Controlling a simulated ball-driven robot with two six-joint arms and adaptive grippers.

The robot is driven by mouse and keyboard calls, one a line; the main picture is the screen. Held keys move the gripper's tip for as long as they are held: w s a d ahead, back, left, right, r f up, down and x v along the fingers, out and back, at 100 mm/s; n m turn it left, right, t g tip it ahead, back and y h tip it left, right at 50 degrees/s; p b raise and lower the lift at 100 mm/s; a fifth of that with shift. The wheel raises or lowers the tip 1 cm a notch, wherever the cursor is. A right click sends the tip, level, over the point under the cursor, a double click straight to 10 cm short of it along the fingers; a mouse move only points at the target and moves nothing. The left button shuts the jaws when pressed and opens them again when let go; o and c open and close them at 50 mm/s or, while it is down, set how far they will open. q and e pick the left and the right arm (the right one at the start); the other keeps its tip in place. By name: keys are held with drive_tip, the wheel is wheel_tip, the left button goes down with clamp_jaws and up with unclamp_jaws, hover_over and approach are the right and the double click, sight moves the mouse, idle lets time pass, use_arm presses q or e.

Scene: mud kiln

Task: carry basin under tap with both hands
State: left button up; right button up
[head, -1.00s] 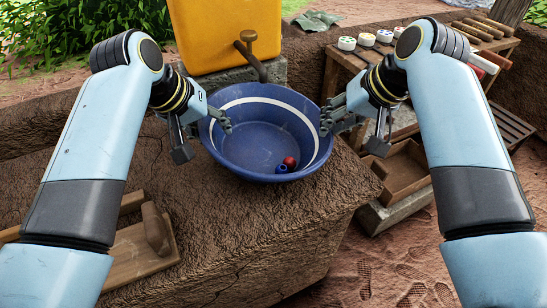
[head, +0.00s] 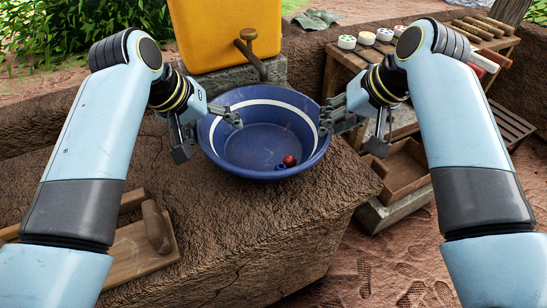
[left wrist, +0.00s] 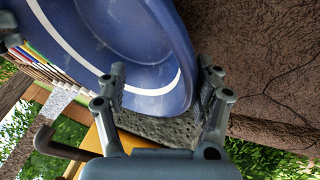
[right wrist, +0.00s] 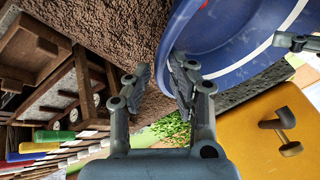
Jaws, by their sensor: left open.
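A round blue basin (head: 242,153) with a white band inside sits on the earthen ledge, its back rim by the tap (head: 250,50). A red piece (head: 289,160) and a small blue piece (head: 280,167) lie inside it. My left gripper (head: 230,116) is open at the basin's left rim; the left wrist view shows the basin edge (left wrist: 180,75) between its spread fingers (left wrist: 163,88). My right gripper (head: 330,118) is at the right rim.
A yellow tank (head: 225,30) on a grey block (head: 215,75) stands behind the basin. A wooden rack (head: 345,75) with paint pots and an open wooden box (head: 405,170) are at right. A wooden board (head: 140,255) lies front left.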

use_arm(q)
drive_tip(key=v, duration=0.7)
drive_tip(key=shift+s+a+r, duration=0.15)
drive_tip(key=shift+s+r, duration=0.05)
drive_tip(key=shift+r, duration=0.15)
use_arm(e)
drive_tip(key=shift+s+a+f+y, duration=0.15)
drive_tip(key=shift+s+a, duration=0.15)
drive_tip(key=shift+a, duration=0.2)
drive_tip(key=shift+s+a+f+y, duration=0.15)
drive_tip(key=shift+s+a, duration=0.1)
drive_tip(key=shift+a, duration=0.25)
drive_tip(key=o, duration=0.8)
drive_tip(key=shift+r, duration=0.1)
drive_tip(key=w+d+v, duration=0.1)
drive_tip(key=v, duration=0.7)
drive_tip(key=shift+d, duration=0.3)
drive_tip(key=shift+r, duration=0.1)
